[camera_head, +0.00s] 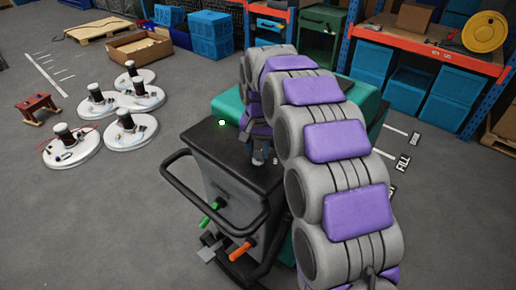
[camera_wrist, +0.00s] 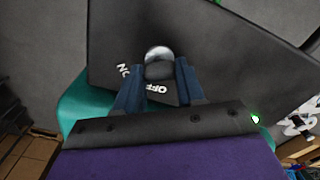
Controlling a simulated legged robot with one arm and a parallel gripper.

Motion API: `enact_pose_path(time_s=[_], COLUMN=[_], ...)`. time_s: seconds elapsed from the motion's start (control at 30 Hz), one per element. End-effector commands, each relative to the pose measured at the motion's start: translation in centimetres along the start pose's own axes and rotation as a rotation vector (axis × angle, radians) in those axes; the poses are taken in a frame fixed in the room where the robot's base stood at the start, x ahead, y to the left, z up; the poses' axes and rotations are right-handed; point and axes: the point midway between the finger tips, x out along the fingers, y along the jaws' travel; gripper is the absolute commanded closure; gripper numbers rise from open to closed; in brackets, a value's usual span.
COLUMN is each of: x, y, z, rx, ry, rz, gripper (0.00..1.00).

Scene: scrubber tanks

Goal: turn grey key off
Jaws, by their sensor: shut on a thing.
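The grey key (camera_wrist: 158,54) shows in the wrist view as a round, shiny grey head on the black top panel (camera_wrist: 230,60) of the scrubber. White ON and OFF letters are printed on the panel beside it. My gripper (camera_wrist: 159,72) has its two blue fingers on either side of the key and is shut on it. In the head view my gripper (camera_head: 259,158) reaches down to the black top of the teal scrubber (camera_head: 228,107), and the key is hidden there. The key's exact turn is hard to tell.
A black handlebar (camera_head: 205,220) and green and orange levers stand at the scrubber's near side. Round white machines (camera_head: 70,150) are on the floor at left. Shelves with blue bins (camera_head: 405,92) stand behind.

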Motion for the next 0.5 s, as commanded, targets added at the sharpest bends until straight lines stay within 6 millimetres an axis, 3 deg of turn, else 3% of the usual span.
enact_pose_path(time_s=[0.27, 0.5], x=[-0.12, -0.22], y=[-0.07, -0.04], z=[0.06, 0.17], rx=[-0.047, -0.193], ry=[-0.002, -0.008], rz=[0.001, 0.001], gripper=[0.92, 0.92])
